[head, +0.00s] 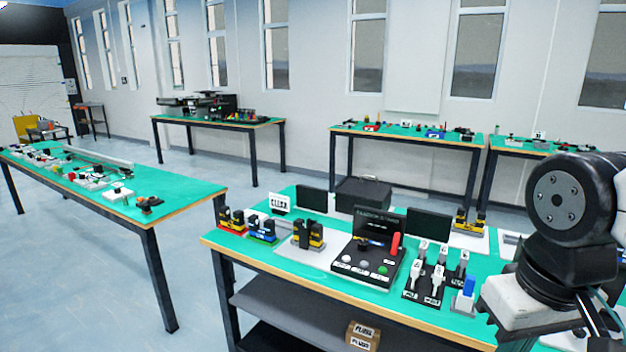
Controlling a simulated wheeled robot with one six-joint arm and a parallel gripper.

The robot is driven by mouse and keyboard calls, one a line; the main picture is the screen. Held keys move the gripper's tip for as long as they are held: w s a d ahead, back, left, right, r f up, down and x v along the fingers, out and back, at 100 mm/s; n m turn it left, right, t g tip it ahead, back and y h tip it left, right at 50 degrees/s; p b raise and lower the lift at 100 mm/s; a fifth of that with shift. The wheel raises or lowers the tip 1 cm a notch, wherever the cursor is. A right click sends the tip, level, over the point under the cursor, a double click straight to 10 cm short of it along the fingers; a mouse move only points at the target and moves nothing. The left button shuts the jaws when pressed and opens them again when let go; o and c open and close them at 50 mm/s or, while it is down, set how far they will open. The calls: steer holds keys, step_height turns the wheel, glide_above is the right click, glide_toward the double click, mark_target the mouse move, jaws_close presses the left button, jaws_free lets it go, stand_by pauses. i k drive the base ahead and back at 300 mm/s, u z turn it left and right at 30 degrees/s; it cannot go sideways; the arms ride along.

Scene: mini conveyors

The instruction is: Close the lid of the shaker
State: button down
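A black device (365,268) stands on the near green-topped table, and I take it to be the shaker. Its black lid (378,224) stands up at the back, so it is open. Small items show inside under the lid, too small to make out. A red lever or handle sticks up at its right side. My gripper is not in view.
The near table (307,276) also holds yellow-black blocks on a white plate (305,254), labelled upright tools on a black base (425,292), a blue-topped piece (467,290) and a dark case (363,193). Open floor (205,270) lies between this table and the left table (190,190).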

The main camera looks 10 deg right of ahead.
mark_target(370, 190)
steer(key=u, duration=0.7)
steer(key=k, duration=0.95)
steer(key=u, duration=0.95)
steer(key=i, duration=1.35)
steer(key=z, duration=0.3)
steer(key=i, duration=1.3)
steer(key=z, duration=1.4)
steer(key=i, duration=0.9)
steer(key=z, duration=0.6)
